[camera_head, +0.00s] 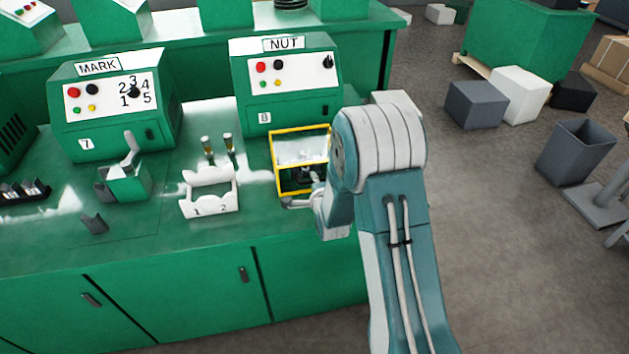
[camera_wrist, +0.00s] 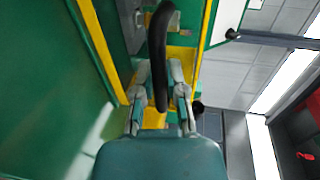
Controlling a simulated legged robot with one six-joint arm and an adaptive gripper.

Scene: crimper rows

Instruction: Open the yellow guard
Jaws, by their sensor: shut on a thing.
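The yellow guard (camera_head: 273,165) is a yellow-edged frame with clear panes, standing on the bench in front of the green NUT machine (camera_head: 288,90), marked 8. In the wrist view its yellow edges (camera_wrist: 103,50) run along both sides, and a black curved handle (camera_wrist: 157,45) rises between them. My gripper (camera_wrist: 160,82) has one finger on each side of this handle and is shut on it. The inside of the guard is only partly visible.
Left of the guard stand a white holder (camera_head: 208,207) marked 1 and 2 and a small green fixture (camera_head: 128,185). The MARK machine (camera_head: 112,105) is further left. A grey bin (camera_head: 577,150) and boxes stand on the floor at right.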

